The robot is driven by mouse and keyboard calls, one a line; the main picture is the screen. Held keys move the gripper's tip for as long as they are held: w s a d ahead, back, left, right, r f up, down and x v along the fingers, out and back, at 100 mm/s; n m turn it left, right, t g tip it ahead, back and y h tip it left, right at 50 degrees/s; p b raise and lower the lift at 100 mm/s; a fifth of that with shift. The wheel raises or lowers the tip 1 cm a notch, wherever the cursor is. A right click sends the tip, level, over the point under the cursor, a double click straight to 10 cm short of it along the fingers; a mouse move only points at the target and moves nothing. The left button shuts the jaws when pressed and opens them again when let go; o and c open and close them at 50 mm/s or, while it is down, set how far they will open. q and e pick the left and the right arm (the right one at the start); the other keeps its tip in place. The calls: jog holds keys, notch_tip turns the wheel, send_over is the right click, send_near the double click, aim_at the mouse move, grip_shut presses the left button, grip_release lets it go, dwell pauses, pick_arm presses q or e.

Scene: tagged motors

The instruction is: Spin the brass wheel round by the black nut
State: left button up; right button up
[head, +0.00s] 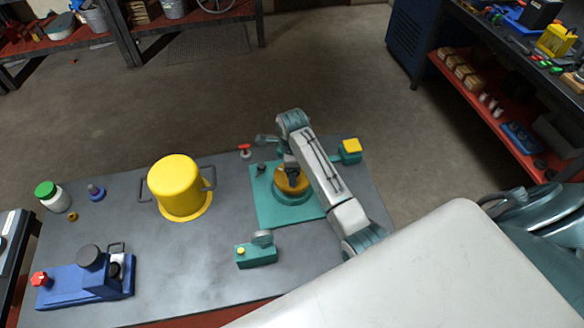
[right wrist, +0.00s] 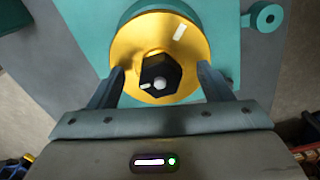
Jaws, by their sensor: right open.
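The brass wheel (head: 302,184) sits on a round teal base on a teal plate at the right of the table. In the right wrist view the wheel (right wrist: 190,50) shows a pale mark at its upper right. The black nut (right wrist: 150,70) sits on the wheel around a silver centre, with a small pale mark at its lower left. My right gripper (right wrist: 160,70) is open, one finger on each side of the nut with gaps between. My left gripper is not in view.
A yellow cylinder (head: 176,185) with handles stands left of the plate. A teal block with a yellow button (head: 241,250), a yellow-topped teal box (head: 351,147) and a red-topped part (head: 245,150) surround it. A blue device (head: 85,285) stands at the front left.

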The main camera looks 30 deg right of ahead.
jog(key=n, duration=0.8)
jog(key=shift+c, duration=0.2)
jog(key=c, duration=1.1)
